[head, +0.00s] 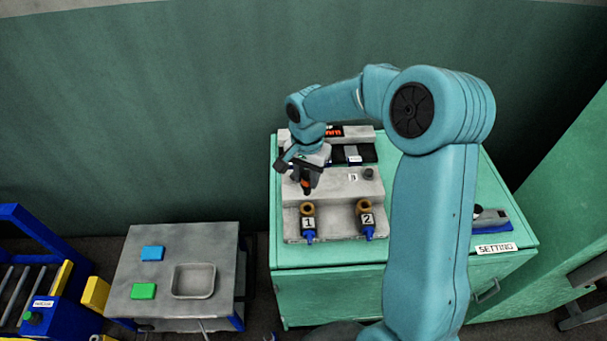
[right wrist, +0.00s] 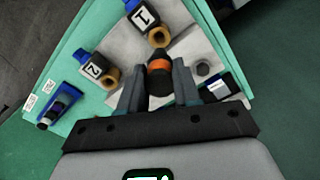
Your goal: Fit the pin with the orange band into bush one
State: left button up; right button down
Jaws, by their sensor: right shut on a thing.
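My right gripper (head: 304,176) is shut on a dark pin with an orange band (head: 307,185). In the right wrist view the pin (right wrist: 159,67) sits between the two fingers of the gripper (right wrist: 159,85). Bush one is a brass-coloured ring (head: 307,209) on a blue and dark body labelled 1. In the head view the pin shows just above the ring, apart from it. In the right wrist view bush one (right wrist: 158,38) lies just beyond the pin. The height gap is hard to judge. My left gripper is not in view.
Bush two (head: 365,207), labelled 2, stands right of bush one on the same grey fixture (head: 335,228). A dark round peg or hole (head: 369,173) is on the raised step. A side table (head: 180,236) at left holds a blue block, a green block and a tray.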

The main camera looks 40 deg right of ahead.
aim_at(307, 194)
jog(key=shift+d+f, duration=0.1)
jog(key=shift+d, duration=0.05)
jog(key=shift+s+b, duration=0.1)
jog(key=shift+b, duration=0.2)
jog(key=shift+a+f, duration=0.2)
jog(key=f+b, duration=0.1)
jog(key=f, duration=0.1)
jog(key=f+b, duration=0.1)
jog(key=b, duration=0.1)
jog(key=shift+d+f, duration=0.2)
jog(key=shift+f, duration=0.15)
jog(key=shift+a+f+b, duration=0.2)
jog(key=shift+f+b, duration=0.4)
jog(key=shift+b, duration=0.25)
jog(key=shift+d+f, duration=0.15)
jog(key=shift+f, duration=0.05)
jog(key=shift+r, duration=0.1)
